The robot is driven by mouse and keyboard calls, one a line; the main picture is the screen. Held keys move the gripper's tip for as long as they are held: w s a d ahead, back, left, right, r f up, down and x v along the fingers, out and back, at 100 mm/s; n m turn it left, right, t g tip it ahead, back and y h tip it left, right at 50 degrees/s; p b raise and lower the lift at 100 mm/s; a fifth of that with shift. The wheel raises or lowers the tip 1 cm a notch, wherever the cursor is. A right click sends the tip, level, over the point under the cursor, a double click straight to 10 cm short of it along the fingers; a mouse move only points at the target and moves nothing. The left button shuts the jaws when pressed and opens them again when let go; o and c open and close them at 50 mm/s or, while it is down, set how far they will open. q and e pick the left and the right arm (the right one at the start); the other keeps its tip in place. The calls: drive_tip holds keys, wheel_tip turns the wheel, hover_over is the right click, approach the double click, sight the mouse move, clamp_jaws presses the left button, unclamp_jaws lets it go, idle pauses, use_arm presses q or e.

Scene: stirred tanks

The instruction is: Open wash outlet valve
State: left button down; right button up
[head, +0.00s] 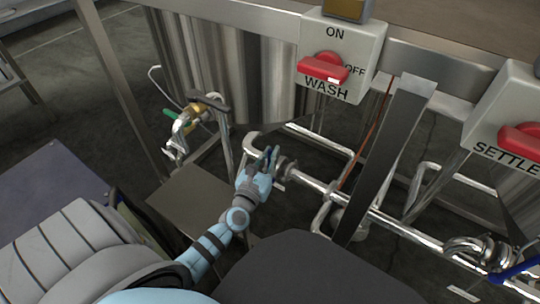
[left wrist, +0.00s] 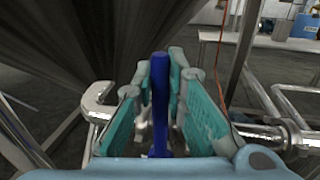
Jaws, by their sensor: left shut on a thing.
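The wash outlet valve's blue lever (left wrist: 160,100) stands upright in the left wrist view, between the teal pads of my left gripper (head: 267,163). The gripper is shut on this lever. In the head view only a small dark-blue piece of the lever (head: 268,152) shows between the fingers. The valve sits on a shiny metal pipe (head: 310,183) below the wash tank (head: 230,65). The valve body is mostly hidden by the gripper. My right gripper is not in view.
A red WASH switch (head: 323,68) and a red SETTLE switch (head: 521,138) are on boxes above. A slanted metal leg (head: 385,160) stands right of the gripper. A green-handled valve (head: 172,113) is at left. Another blue handle (head: 515,270) is at lower right.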

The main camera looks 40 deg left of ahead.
use_arm(q)
drive_tip(key=shift+a, duration=0.1)
drive_tip(key=a+f+n+g+h+b, duration=0.1)
drive_tip(key=a+f+n, duration=0.1)
drive_tip(key=a+n, duration=0.4)
drive_tip(key=shift+a+f, duration=0.15)
drive_tip(key=shift+a, duration=0.15)
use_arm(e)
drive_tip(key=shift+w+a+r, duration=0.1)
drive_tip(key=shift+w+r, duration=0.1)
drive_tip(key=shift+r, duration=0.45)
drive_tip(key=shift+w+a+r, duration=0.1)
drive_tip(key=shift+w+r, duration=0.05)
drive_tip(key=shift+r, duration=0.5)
use_arm(q)
drive_tip(key=shift+s+n, duration=0.1)
drive_tip(key=shift+n, duration=0.2)
drive_tip(key=c, duration=1.6)
unclamp_jaws()
